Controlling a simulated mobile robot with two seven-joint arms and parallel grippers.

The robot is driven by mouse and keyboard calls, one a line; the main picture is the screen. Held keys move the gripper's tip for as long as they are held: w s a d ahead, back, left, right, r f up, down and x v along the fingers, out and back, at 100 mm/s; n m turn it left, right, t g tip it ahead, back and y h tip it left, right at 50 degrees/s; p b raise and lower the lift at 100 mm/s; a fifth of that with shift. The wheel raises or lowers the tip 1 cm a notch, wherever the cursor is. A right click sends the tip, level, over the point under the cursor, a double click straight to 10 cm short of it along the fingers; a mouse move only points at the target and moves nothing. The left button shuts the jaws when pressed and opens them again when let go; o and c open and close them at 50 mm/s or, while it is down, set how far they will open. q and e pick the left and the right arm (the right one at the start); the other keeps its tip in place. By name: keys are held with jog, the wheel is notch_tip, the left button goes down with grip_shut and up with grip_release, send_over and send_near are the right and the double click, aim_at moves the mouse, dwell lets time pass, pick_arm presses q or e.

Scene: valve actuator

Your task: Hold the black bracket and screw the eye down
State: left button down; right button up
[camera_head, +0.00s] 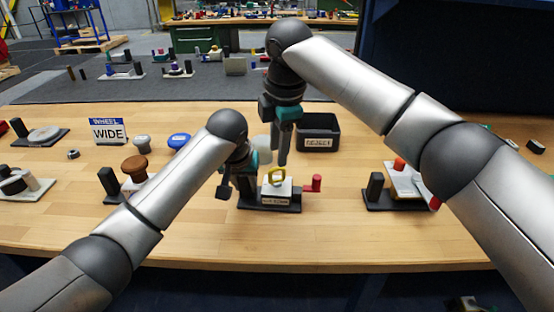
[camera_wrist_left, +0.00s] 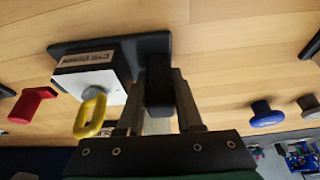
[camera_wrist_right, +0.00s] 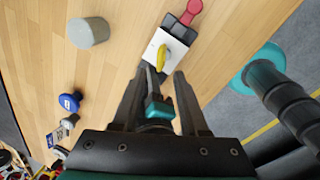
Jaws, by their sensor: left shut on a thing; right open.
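The black bracket (camera_head: 270,205) is a dark base with an upright post, which shows in the left wrist view (camera_wrist_left: 158,85). It carries a white block with a label (camera_head: 277,190). The yellow eye (camera_head: 277,175) stands on top of the block; it also shows in the left wrist view (camera_wrist_left: 90,112) and the right wrist view (camera_wrist_right: 160,57). My left gripper (camera_head: 232,185) is shut on the bracket's upright post. My right gripper (camera_head: 283,160) is open, pointing down above the eye, apart from it.
A black REJECT bin (camera_head: 318,137) stands behind, to the right. Another black-based assembly (camera_head: 395,190) is to the right. A blue knob (camera_head: 179,141), a brown knob (camera_head: 134,167) and a blue WIDE sign (camera_head: 109,131) are to the left. The table front is clear.

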aim_at(276, 168)
jog(key=shift+w+a+f, duration=0.1)
jog(key=shift+w+f, duration=0.1)
jog(key=shift+f, duration=0.85)
jog(key=shift+w+a+f, duration=0.1)
jog(key=shift+w+f, duration=0.1)
jog(key=shift+f, duration=0.85)
jog(key=shift+c, duration=0.2)
grip_shut()
